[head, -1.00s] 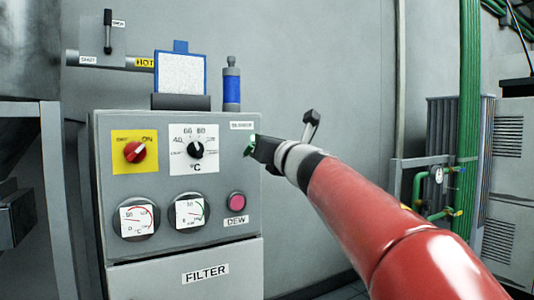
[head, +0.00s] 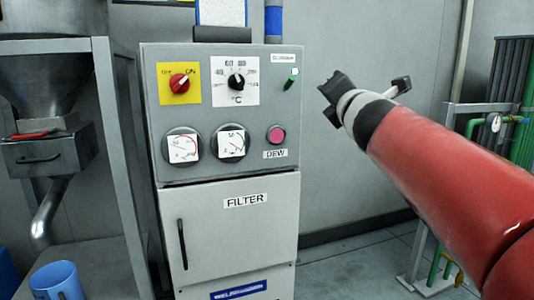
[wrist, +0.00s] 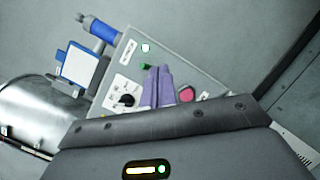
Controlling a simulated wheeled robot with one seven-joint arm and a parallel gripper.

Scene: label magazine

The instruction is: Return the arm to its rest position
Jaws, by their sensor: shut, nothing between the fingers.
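My red arm comes in from the right in the head view. My gripper (head: 327,88) is shut and empty, in front of the wall just right of the grey control cabinet (head: 228,176). A gap shows between it and the small green lever (head: 291,79) at the cabinet's upper right. In the wrist view the two purple-grey fingers (wrist: 158,86) are together, with the cabinet face behind them. The green lever (wrist: 147,48) shows just above their tips there.
The cabinet bears a red switch (head: 179,83), a black dial (head: 236,82), two gauges and a pink button (head: 275,135). A metal hopper (head: 48,60) and blue cup (head: 57,281) stand left. Green pipes (head: 524,140) stand right. Floor between cabinet and pipes is clear.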

